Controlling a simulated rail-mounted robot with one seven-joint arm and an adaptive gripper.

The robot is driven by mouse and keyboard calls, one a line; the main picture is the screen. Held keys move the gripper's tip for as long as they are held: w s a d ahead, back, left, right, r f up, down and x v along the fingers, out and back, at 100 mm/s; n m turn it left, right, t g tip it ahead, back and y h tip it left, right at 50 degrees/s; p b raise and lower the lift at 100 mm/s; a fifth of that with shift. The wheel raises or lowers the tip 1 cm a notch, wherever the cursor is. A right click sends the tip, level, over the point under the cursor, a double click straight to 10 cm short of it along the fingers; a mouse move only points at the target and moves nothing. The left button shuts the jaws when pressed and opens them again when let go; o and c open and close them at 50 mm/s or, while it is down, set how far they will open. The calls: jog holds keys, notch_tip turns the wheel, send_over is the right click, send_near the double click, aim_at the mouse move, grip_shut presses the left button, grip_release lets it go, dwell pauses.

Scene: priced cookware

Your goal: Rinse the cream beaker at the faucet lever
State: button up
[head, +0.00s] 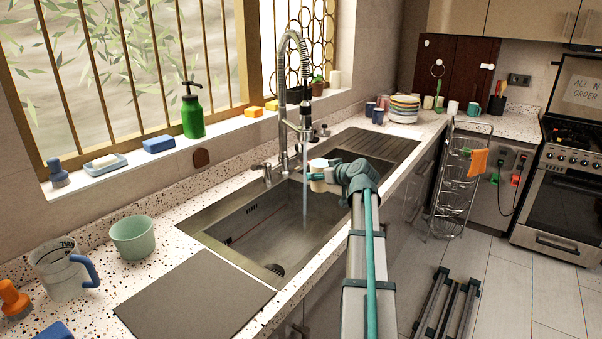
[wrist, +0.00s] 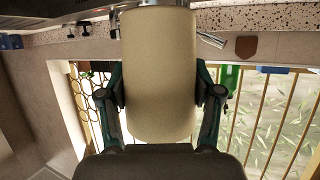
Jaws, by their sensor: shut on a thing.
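The cream beaker (head: 318,184) is held over the sink in the head view, and fills the middle of the wrist view (wrist: 158,75). My gripper (head: 323,172) is shut on it, with one finger on each side in the wrist view (wrist: 160,100). The tall spring-neck faucet (head: 284,110) stands behind the sink, and a stream of water (head: 305,190) falls from its head into the basin. The beaker is at or right beside the stream; I cannot tell whether water enters it. A small metal lever (head: 267,174) shows at the sink's back edge.
The sink basin (head: 235,240) lies below. A grey board (head: 195,298), a measuring jug (head: 62,272) and a mint cup (head: 133,238) are on the left counter. A green soap bottle (head: 193,115) stands on the sill. Stacked plates (head: 404,108) and cups are at the far end.

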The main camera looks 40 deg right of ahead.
jog(key=shift+s+r, duration=1.35)
jog(key=shift+s, duration=0.3)
